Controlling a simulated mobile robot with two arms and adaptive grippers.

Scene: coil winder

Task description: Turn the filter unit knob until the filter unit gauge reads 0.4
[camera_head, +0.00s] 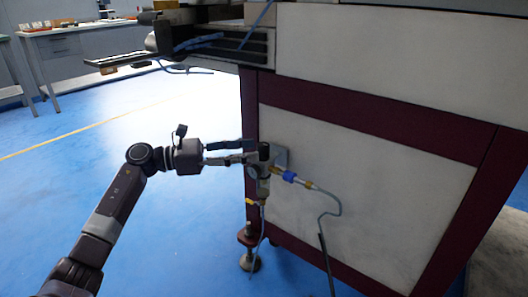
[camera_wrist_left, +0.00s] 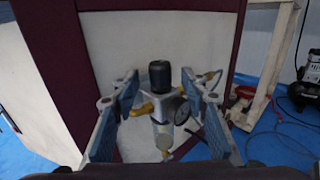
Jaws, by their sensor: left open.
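The filter unit (camera_head: 264,171) is mounted on the white side panel of the machine, with a blue fitting and a tube on its right. Its dark, upright cylindrical knob (camera_head: 264,151) is on top; the knob also shows in the left wrist view (camera_wrist_left: 160,74). A round dark part at the unit's right, perhaps the gauge (camera_wrist_left: 181,111), shows no readable value. My left gripper (camera_head: 243,152) reaches the unit from the left. Its fingers are open, one on each side of the knob in the left wrist view, with gaps visible. My right gripper is out of view.
The dark red machine frame (camera_head: 375,131) surrounds the panel. A thin tube (camera_head: 323,240) hangs to the right of the unit, and a machine foot (camera_head: 249,248) stands below left. Blue floor (camera_head: 180,230) is clear at the left.

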